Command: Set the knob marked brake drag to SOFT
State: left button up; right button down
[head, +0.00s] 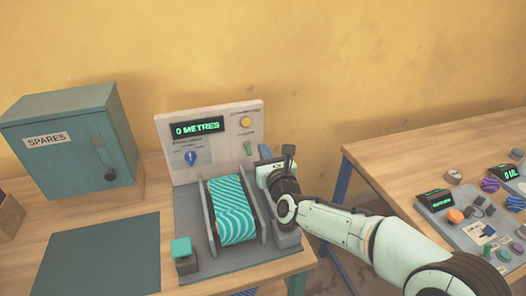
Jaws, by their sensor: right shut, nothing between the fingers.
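A machine with a pale upright panel (215,107) stands on the left table, its display reading "0 METRES". A blue knob (190,157) sits low on the left of the panel, with small marks above it too small to read. I cannot tell for sure whether it is the brake drag knob, or its setting. My right gripper (288,152) is shut and empty, up at the right side of the machine, apart from the blue knob. A small blue part (265,152) shows beside it, partly hidden. My left gripper is not in view.
A SPARES cabinet (70,140) is at left, a dark mat (95,255) in front. Another control table (400,160) stands right.

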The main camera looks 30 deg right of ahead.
aim_at(190, 156)
jog(key=k+j, duration=0.15)
jog(key=k, duration=0.35)
jog(key=k+j, duration=0.2)
jog(key=k, duration=0.25)
